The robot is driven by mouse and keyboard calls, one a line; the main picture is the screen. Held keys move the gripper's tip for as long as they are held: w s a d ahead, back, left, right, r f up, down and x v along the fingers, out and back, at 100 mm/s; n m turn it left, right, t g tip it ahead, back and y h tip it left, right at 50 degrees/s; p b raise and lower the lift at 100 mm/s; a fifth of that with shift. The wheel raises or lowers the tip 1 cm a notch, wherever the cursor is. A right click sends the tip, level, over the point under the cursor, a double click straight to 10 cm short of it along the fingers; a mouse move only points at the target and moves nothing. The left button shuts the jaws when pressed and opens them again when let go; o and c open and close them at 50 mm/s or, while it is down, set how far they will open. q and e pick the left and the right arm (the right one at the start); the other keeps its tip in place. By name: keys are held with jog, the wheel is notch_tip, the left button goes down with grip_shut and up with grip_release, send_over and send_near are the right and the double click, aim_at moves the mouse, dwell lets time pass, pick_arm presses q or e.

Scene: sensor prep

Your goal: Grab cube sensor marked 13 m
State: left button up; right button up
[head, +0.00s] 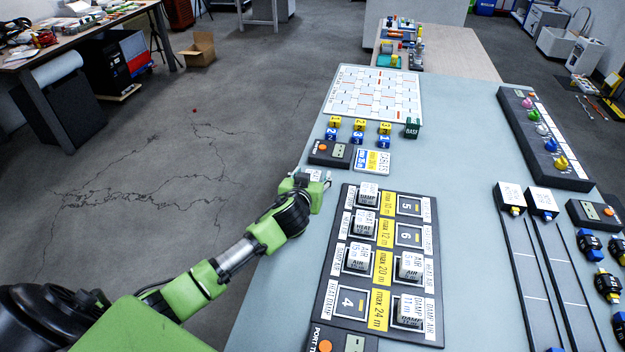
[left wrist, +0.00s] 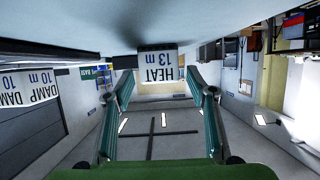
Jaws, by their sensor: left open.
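The cube sensor marked HEAT 13 m (left wrist: 160,67) shows upside down in the left wrist view, in the middle at the finger ends. In the head view only a bit of its pale top (head: 313,174) shows behind my left gripper; the rest is hidden. My left gripper (head: 314,184) is low at the left edge of the table, with green fingers. In the wrist view its fingers stand apart, one on each side of the cube, with gaps visible. I cannot tell how deep the cube sits between them. My right gripper is not in view.
A dark slotted panel (head: 432,268) with several marked cubes stands just right of the gripper. Behind it are a small display box (head: 330,153), a label card (head: 373,161) and yellow and blue number cubes (head: 358,132). The pale table (head: 470,150) is clear right of these.

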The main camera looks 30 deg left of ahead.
pick_arm(q)
jog(key=shift+c, duration=0.2)
jog(key=c, duration=1.1)
jog(key=shift+c, duration=0.2)
